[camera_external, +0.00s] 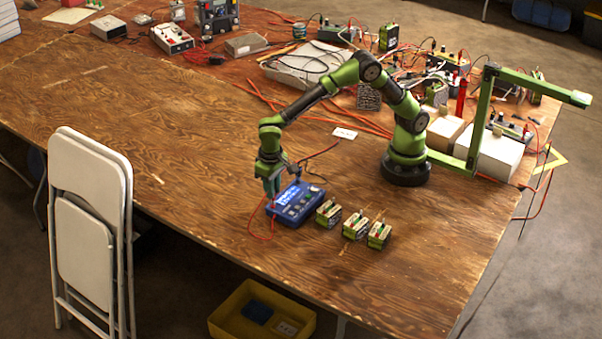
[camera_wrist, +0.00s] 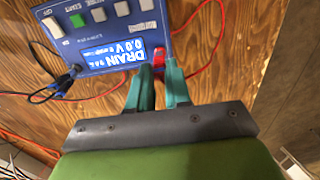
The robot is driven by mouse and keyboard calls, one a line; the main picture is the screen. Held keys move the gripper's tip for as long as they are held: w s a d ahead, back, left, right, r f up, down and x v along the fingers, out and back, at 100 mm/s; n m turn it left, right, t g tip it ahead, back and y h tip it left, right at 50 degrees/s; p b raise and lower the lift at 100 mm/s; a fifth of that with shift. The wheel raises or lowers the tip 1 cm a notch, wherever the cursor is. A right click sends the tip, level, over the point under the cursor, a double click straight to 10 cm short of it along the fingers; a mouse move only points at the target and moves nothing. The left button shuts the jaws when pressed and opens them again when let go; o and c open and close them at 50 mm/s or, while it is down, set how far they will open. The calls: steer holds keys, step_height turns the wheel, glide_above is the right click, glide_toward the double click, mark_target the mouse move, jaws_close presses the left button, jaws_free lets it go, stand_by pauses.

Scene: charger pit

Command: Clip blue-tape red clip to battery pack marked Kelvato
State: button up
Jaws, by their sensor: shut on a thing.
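My gripper (camera_wrist: 159,72) has its teal fingers closed around a red clip (camera_wrist: 158,57) at the edge of a blue charger box (camera_wrist: 110,30). Blue tape on the clip cannot be made out. In the external view my gripper (camera_external: 272,184) points down at the back left of the charger (camera_external: 293,203). Three green-sided battery packs stand to its right: a left one (camera_external: 328,213), a middle one (camera_external: 355,226) and a right one (camera_external: 379,235). Their markings are too small to read, so I cannot tell which is Kelvato.
The charger display reads DRAIN and 0.0 V. Red leads (camera_wrist: 213,62) loop beside the charger, and black clips (camera_wrist: 48,90) lie at its other side. A white card (camera_external: 345,133) lies behind. Cluttered electronics fill the table's back; the left tabletop (camera_external: 150,130) is clear.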

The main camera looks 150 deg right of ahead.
steer(key=shift+r, duration=1.75)
steer(key=shift+r, duration=0.15)
step_height(320, 180, up, 5)
steer(key=s+a+m, duration=0.2)
steer(key=a+m, duration=0.7)
steer(key=a, duration=0.7)
steer(key=s+a+m, duration=0.3)
steer(key=a+m, duration=0.6)
steer(key=a, duration=0.7)
steer(key=shift+a, duration=0.15)
steer(key=shift+f, duration=3.6)
